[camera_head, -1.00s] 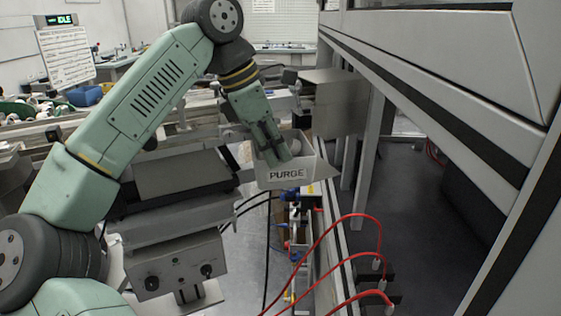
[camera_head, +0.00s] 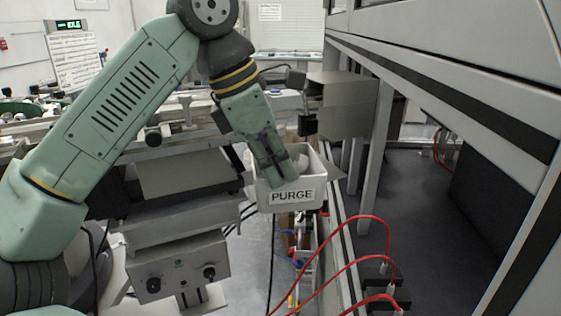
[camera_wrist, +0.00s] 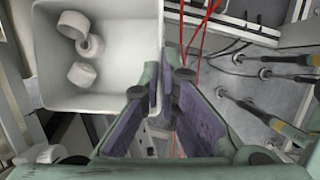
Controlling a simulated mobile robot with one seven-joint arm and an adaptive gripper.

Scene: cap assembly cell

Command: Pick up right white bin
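A white bin (camera_head: 297,206) with a PURGE label on its front shows in the middle of the head view. In the wrist view the bin (camera_wrist: 107,101) fills the upper left, with several white round caps (camera_wrist: 82,47) inside. My gripper (camera_head: 284,178) reaches down at the bin's near side, with one finger seen in front of it. In the wrist view my gripper (camera_wrist: 164,82) has its purple-padded fingers close together at the bin's right wall. It looks shut on that wall; the contact is partly hidden.
A grey metal box (camera_head: 350,103) stands behind the bin to the right. A grey machine frame (camera_head: 440,80) runs along the right side. Red cables (camera_head: 350,217) loop below right of the bin. A grey control box with knobs (camera_head: 180,267) is at lower left.

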